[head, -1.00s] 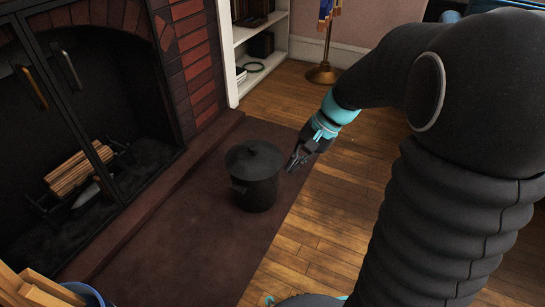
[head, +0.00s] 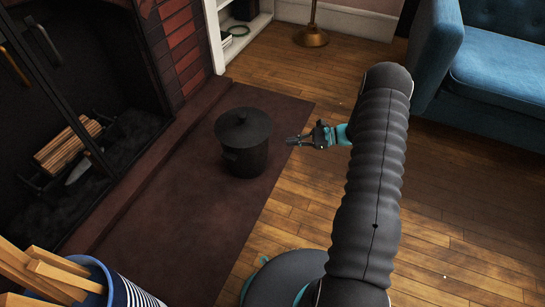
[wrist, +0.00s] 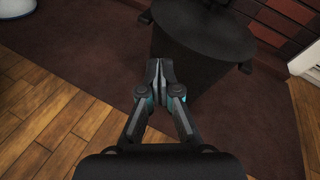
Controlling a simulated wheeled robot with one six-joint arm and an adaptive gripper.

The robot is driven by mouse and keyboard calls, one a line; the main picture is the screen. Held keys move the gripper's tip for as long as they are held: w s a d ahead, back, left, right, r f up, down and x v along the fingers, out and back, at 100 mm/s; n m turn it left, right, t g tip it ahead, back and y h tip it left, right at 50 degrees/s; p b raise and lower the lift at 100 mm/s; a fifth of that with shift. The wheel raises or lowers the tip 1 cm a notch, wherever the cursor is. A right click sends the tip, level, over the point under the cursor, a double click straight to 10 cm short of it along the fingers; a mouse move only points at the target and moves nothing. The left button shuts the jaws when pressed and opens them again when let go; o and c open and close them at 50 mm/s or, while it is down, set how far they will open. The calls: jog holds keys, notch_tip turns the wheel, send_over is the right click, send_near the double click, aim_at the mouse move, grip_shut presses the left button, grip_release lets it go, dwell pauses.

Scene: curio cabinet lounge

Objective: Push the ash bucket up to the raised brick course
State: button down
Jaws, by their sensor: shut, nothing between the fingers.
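The ash bucket (head: 245,150) is a dark lidded metal pail standing upright on the brown hearth slab in the head view. The raised brick course (head: 150,172) is a low step to its left, along the fireplace front, with a strip of bare slab between them. My gripper (head: 291,141) is shut and empty, to the right of the bucket, with a small gap showing in the head view. In the wrist view my gripper (wrist: 160,66) points toward the side of the bucket (wrist: 195,65); whether the tips touch it is hard to tell there.
The fireplace holds a log grate (head: 68,143) behind open dark doors. A blue striped bucket of kindling (head: 120,288) stands at the near left. A blue sofa (head: 500,75) and a brass stand (head: 311,37) are at the back right.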

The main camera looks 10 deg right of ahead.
jog(key=s+d+f+m+t+p, duration=0.1)
jog(key=d+f+m+t, duration=0.25)
jog(key=f, duration=0.45)
jog(key=d+f+m+t, duration=0.2)
jog(key=f+m+t, duration=0.15)
jog(key=f, duration=0.45)
jog(key=x, duration=1.3)
jog(key=shift+a+f, duration=0.15)
jog(key=shift+a, duration=0.4)
